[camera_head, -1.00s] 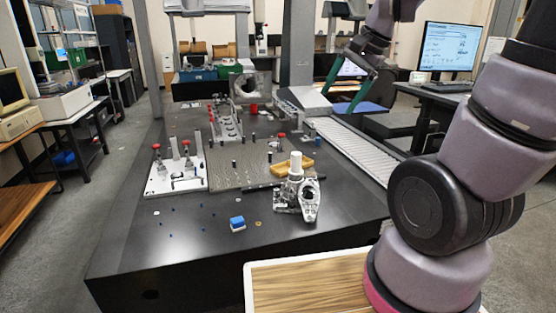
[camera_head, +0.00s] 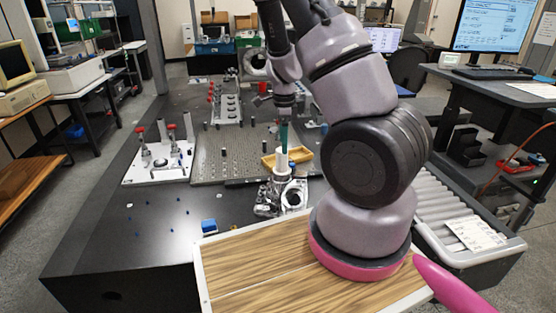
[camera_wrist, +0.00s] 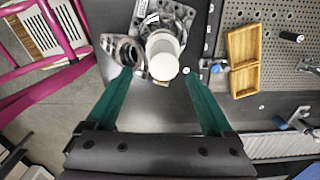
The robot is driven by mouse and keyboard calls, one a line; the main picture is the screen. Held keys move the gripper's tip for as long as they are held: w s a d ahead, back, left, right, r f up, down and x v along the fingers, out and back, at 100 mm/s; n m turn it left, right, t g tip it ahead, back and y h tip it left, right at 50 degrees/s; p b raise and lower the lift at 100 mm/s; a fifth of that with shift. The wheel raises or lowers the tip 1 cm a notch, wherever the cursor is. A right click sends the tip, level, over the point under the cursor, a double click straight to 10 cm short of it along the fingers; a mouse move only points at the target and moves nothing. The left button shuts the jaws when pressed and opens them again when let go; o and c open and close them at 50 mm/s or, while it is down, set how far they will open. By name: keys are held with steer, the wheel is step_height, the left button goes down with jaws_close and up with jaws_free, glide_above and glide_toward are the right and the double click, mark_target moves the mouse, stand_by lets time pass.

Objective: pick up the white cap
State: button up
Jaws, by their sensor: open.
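The white cap (camera_head: 281,164) is a white cylinder standing on a grey metal casting (camera_head: 267,200) near the front of the black table. In the wrist view the white cap (camera_wrist: 163,62) shows its round end between my gripper's fingers, with the casting (camera_wrist: 130,52) beside and behind it. My gripper (camera_wrist: 157,74) is open, with teal fingers apart on either side of the cap in that picture. In the head view my gripper (camera_head: 284,138) points down just above the cap. I cannot tell whether the fingers touch it.
A yellow wooden tray (camera_head: 298,154) lies close behind the casting; it also shows in the wrist view (camera_wrist: 243,60). A grey perforated plate (camera_head: 225,160) and a white fixture plate (camera_head: 150,172) lie further left. A blue block (camera_head: 208,226) sits at the front. The left front table is mostly clear.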

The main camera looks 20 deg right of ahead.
mark_target(282, 162)
steer(key=f, duration=0.9)
steer(key=shift+w+a+f, duration=0.1)
steer(key=shift+w+a, duration=0.05)
steer(key=shift+w, duration=0.2)
steer(key=shift+c, duration=0.3)
steer(key=c, duration=0.9)
